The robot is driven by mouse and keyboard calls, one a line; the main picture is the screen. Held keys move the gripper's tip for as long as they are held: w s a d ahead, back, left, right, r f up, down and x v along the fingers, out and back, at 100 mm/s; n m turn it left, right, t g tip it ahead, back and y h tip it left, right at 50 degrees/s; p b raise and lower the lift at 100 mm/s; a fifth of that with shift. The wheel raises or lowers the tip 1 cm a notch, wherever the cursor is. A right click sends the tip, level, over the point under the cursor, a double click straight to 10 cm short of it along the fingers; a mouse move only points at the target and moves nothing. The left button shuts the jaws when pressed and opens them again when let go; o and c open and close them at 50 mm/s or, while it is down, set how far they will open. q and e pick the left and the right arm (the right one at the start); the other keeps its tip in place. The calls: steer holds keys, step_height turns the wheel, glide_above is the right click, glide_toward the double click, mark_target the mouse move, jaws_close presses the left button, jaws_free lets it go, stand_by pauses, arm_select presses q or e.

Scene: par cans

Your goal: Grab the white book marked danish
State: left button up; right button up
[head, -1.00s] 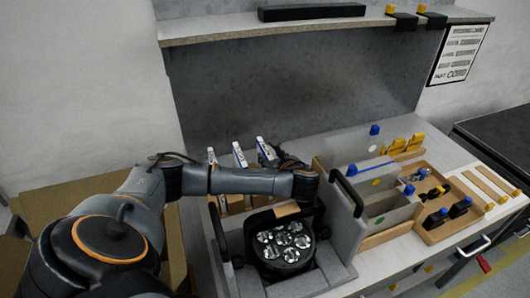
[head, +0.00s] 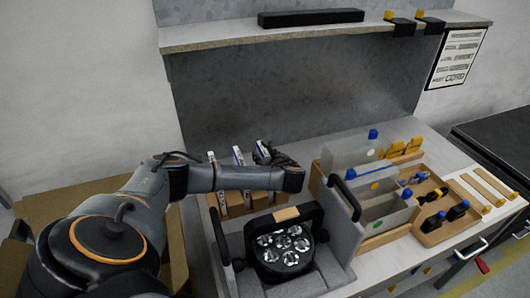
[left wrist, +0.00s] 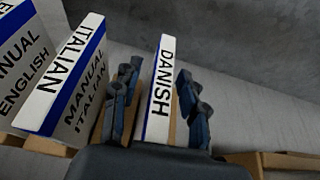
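The white book marked DANISH (left wrist: 160,88), with a blue edge stripe, stands upright in the left wrist view. In the head view it is mostly hidden by my left gripper (head: 266,155). In the left wrist view my left gripper (left wrist: 160,102) is open, with one dark finger on each side of this book. A gap shows between the left finger and the book; the right finger is very close to it. My right gripper is not in view.
The ITALIAN manual (left wrist: 68,78) and the ENGLISH manual (left wrist: 22,60) stand to the left in the wooden rack (head: 236,203). A black-handled case with a round lamp (head: 283,248) stands in front. Bins and bottles are to the right.

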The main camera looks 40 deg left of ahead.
arm_select(q)
jaws_close()
